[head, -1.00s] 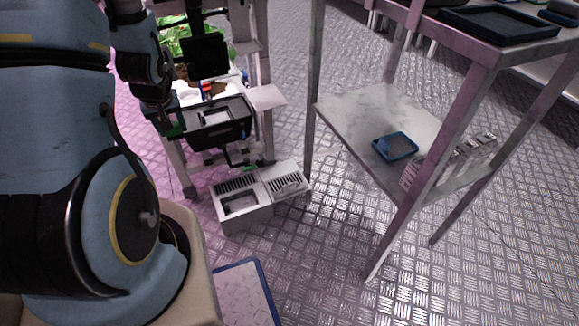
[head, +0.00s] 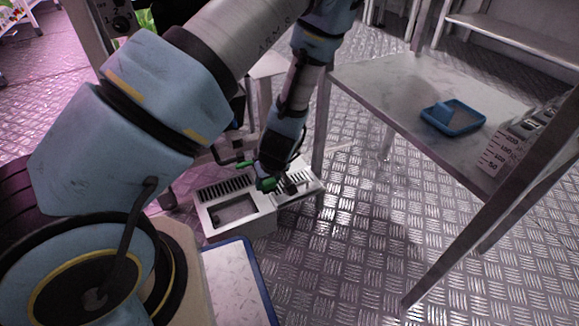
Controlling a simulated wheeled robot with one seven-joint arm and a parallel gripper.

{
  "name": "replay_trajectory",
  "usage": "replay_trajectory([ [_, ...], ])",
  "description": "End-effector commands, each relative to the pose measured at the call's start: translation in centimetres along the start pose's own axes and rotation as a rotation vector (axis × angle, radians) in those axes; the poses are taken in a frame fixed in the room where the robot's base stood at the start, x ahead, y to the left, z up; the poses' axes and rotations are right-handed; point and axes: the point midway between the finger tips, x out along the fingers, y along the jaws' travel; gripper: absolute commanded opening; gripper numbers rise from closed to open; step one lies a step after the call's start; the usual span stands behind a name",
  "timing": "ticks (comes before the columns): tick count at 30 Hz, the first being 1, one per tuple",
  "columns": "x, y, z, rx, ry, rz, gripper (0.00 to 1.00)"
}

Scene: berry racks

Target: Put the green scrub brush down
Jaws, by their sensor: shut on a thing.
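My gripper (head: 272,176) points down over the grey slotted box (head: 240,225) on the floor, near its back right part. A small green piece at the fingertips appears to be the green scrub brush (head: 265,184). My gripper is shut on it. Most of the brush is hidden by the fingers and wrist, and I cannot tell whether it touches the box.
Another small green piece (head: 244,163) shows behind the box, beside a black bent handle. A metal shelf unit (head: 385,85) stands to the right, bearing a blue tray (head: 453,130) and a marked pale container (head: 508,148). Patterned metal floor (head: 340,235) is free in front.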

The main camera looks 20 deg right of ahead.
Motion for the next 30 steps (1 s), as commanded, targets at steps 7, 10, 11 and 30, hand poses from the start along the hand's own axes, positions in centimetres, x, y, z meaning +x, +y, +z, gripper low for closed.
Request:
replay_trajectory([
  [7, 1.7, 3.8, -2.7, -0.001, 0.005, 0.007, 0.02],
  [10, 2.4, 5.6, -4.3, -0.002, 0.004, 0.006, 0.02],
  [11, 2.6, 6.2, -4.8, -0.001, 0.004, 0.006, 0.02],
  [30, 7.0, 14.4, -11.3, -0.001, 0.000, 0.000, 0.02],
])
